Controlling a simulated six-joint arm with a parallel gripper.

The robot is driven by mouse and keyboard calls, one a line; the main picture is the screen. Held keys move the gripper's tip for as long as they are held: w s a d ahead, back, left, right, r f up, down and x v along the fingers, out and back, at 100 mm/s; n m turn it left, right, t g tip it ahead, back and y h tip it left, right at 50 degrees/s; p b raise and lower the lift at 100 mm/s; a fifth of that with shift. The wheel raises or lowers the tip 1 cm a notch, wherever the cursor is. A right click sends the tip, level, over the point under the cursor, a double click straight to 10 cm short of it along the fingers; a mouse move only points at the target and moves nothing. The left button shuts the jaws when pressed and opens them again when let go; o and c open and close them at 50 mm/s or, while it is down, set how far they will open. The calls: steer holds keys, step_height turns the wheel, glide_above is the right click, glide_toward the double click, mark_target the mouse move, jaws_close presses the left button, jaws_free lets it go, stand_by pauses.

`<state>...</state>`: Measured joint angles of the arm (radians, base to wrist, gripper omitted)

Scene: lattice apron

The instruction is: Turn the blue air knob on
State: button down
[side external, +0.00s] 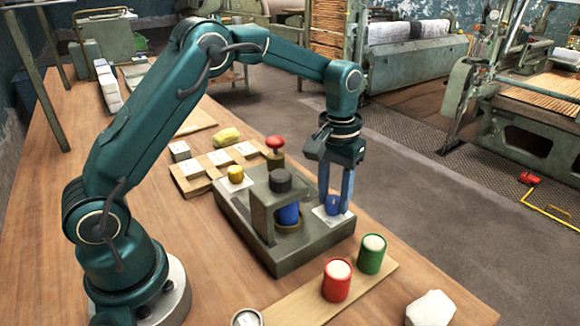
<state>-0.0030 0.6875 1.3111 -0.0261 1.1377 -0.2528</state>
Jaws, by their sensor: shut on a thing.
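The blue air knob (334,207) sits on a small pale plate (322,215) at the right end of a grey-green machine block (322,240). My gripper (335,204) points straight down over it, with its two blue fingers shut on the knob's sides. The fingers hide part of the knob, and I cannot read its turned position or any marks on the plate.
A dark bracket (263,215) holds a blue cylinder (289,214) left of my gripper. A red-topped post (275,143) and a yellow button (235,173) stand behind. A red can (337,280) and a green can (372,254) stand on a board in front.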

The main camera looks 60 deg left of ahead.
mark_target(333, 199)
steer(key=n, duration=0.4)
steer(key=shift+n, duration=0.3)
steer(key=n, duration=0.4)
steer(key=shift+r+n, duration=0.1)
steer(key=shift+n, duration=0.3)
steer(key=shift+c, duration=2.2)
jaws_free()
steer(key=shift+r, duration=2.5)
